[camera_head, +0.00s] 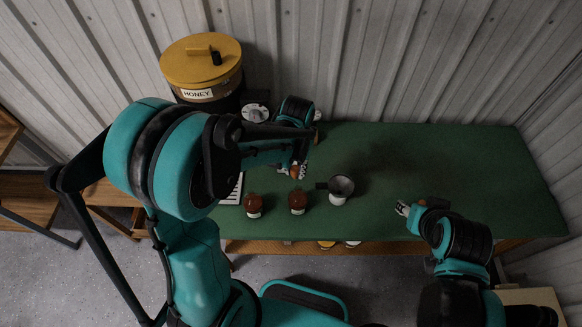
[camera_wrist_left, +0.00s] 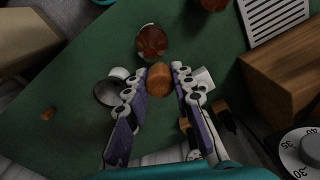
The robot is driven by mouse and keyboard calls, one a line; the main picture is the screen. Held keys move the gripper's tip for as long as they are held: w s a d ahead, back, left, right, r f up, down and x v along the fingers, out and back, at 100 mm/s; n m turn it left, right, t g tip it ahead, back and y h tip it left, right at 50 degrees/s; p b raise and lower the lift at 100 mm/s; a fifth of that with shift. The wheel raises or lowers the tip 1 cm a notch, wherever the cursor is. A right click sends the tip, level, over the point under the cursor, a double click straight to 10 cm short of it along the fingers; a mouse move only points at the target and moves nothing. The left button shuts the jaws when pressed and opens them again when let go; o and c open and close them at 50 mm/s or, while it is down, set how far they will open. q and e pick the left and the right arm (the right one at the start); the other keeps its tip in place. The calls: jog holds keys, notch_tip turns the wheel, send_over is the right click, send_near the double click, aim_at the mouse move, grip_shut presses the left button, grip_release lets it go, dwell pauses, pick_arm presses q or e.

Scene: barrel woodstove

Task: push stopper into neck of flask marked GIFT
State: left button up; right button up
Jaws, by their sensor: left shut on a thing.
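My left gripper (camera_head: 296,171) is shut on a brown cork-like stopper (camera_wrist_left: 158,79), held between its fingertips. In the left wrist view the stopper shows just beside a red-brown flask (camera_wrist_left: 152,42). In the head view this flask (camera_head: 297,201) stands upright on the green table in front of the gripper. A second similar flask (camera_head: 253,205) stands to its left, partly cut off in the wrist view (camera_wrist_left: 213,3). No GIFT marking can be read on either flask. My right gripper (camera_head: 403,208) is over the table's right part, small and partly hidden by its arm.
A pale mug-like vessel (camera_head: 340,188) stands right of the flasks. A slotted white plate (camera_wrist_left: 275,18), wooden block (camera_wrist_left: 285,82) and dial (camera_wrist_left: 304,152) are close by. A yellow-lidded HONEY container (camera_head: 201,68) stands behind. The table's right side is mostly clear.

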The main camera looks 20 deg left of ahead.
aim_at(298, 198)
pick_arm(q)
jog(key=shift+s+d+r, duration=0.2)
jog(key=shift+d+r, duration=0.35)
jog(key=shift+r, duration=0.15)
jog(key=shift+d+f, duration=0.15)
jog(key=shift+f, duration=0.35)
jog(key=shift+f+b, duration=1.65)
jog(key=shift+f, duration=0.6)
pick_arm(e)
jog(key=shift+s+d+f, duration=0.1)
jog(key=shift+d+f, duration=0.15)
jog(key=shift+f, duration=0.4)
jog(key=shift+s+d+f, duration=0.1)
jog(key=shift+d+f, duration=0.15)
jog(key=shift+f, duration=0.35)
pick_arm(q)
jog(key=shift+f+b, duration=0.3)
jog(key=shift+b, duration=0.3)
pick_arm(e)
jog(key=shift+f, duration=0.65)
pick_arm(q)
jog(key=shift+f+b, duration=1.3)
jog(key=shift+f, duration=0.05)
pick_arm(e)
jog(key=shift+f, duration=1.25)
